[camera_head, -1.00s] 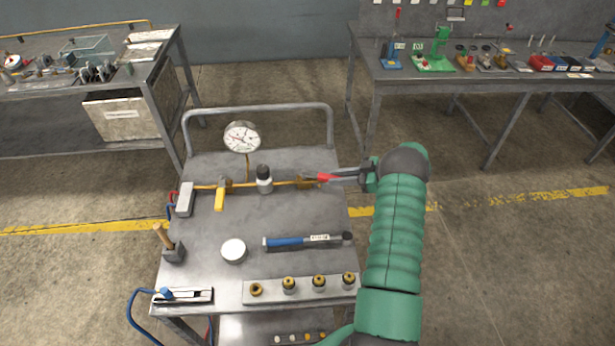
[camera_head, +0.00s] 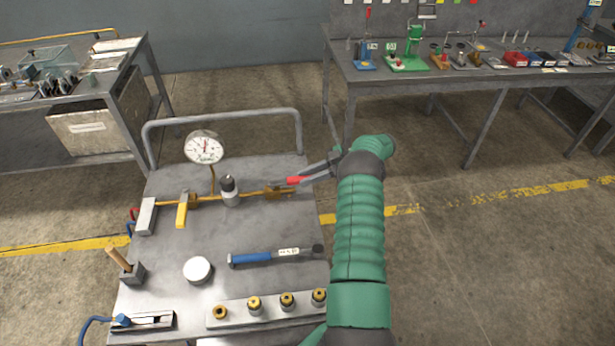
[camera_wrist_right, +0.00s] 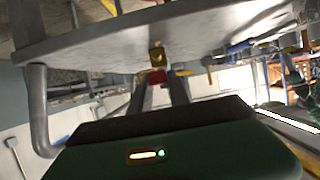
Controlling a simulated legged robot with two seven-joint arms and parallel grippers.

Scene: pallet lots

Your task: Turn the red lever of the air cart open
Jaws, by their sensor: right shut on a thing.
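The air cart (camera_head: 160,290) has a grey metal top with a brass pipe line along its far part. The red lever (camera_head: 293,180) is at the right end of that line, by a brass valve (camera_head: 274,194). My right gripper (camera_head: 303,179) reaches in from the right and is shut on the red lever. In the right wrist view the red lever (camera_wrist_right: 157,77) shows between the fingers, just below the brass valve (camera_wrist_right: 157,56). The fingers hide part of the lever. My left gripper is not in view.
A pressure gauge (camera_head: 204,148), a yellow lever (camera_head: 183,209) and a grey cylinder fitting (camera_head: 230,190) stand along the line. A blue-handled tool (camera_head: 272,256), a white round cap (camera_head: 198,270) and a row of brass fittings (camera_head: 254,305) are nearer. A workbench (camera_head: 400,76) stands behind right.

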